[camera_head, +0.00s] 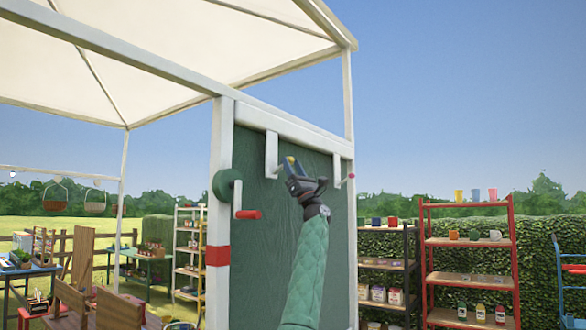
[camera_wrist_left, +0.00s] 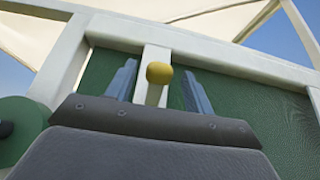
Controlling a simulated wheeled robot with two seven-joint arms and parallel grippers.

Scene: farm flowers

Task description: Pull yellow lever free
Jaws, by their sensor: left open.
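The yellow lever's round knob (camera_wrist_left: 159,72) shows in the left wrist view, in front of a white upright bar (camera_wrist_left: 152,92) on the green panel. My left gripper (camera_wrist_left: 160,82) is open, with one blue-grey finger on each side of the knob. I see gaps between knob and fingers; whether either touches cannot be told. In the head view, my left gripper (camera_head: 293,166) is raised against the green panel (camera_head: 270,220), just right of a white bracket (camera_head: 271,154). It mostly hides the lever there. My right gripper is out of view.
A second bracket with a pinkish-red knob (camera_head: 351,176) is to the right. A canopy hangs above. A red shelf (camera_head: 428,270) stands farther right.

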